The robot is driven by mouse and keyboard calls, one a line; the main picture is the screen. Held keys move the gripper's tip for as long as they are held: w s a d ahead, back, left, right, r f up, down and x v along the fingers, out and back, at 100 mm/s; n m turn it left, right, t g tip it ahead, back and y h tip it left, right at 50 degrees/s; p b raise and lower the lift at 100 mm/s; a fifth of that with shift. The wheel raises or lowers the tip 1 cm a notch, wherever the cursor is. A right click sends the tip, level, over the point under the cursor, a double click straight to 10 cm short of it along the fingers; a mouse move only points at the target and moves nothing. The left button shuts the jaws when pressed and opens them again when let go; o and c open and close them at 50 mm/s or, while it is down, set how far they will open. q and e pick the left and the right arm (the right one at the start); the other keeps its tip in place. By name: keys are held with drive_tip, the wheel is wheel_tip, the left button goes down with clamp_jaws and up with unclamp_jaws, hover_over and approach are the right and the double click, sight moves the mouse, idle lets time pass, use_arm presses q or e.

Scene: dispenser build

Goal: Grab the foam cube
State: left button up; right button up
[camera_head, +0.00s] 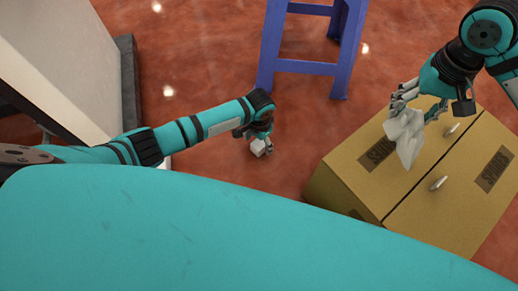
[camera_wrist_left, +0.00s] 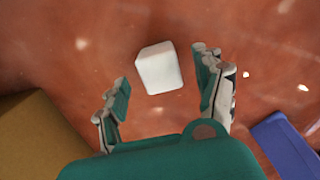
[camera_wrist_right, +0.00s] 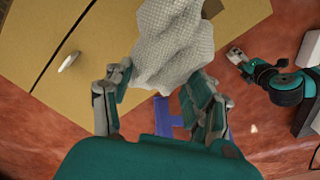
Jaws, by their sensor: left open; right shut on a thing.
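The white foam cube (camera_wrist_left: 160,70) is in the left wrist view, ahead of and between the open fingers of my left gripper (camera_wrist_left: 165,85), touching neither. In the head view the cube (camera_head: 258,147) shows at the tips of my left gripper (camera_head: 262,140), over the red floor. My right gripper (camera_wrist_right: 160,100) is shut on a crumpled, textured white cloth-like piece (camera_wrist_right: 175,45). In the head view this piece (camera_head: 405,135) hangs from my right gripper (camera_head: 405,100) above the cardboard box.
A brown cardboard box (camera_head: 440,205) with small light handle-like pieces on top stands at the right. A blue stool-like frame (camera_head: 305,67) stands at the top middle. A pale cabinet-like block (camera_head: 65,45) is at upper left. Red floor lies clear between them.

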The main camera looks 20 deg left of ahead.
use_arm(q)
wheel_tip(320, 180, down, 3)
drive_tip(key=shift+a+r+b, duration=0.1)
drive_tip(key=shift+b, duration=0.65)
drive_tip(key=shift+r, duration=0.1)
drive_tip(key=c, duration=0.8)
drive_tip(key=shift+r, duration=0.1)
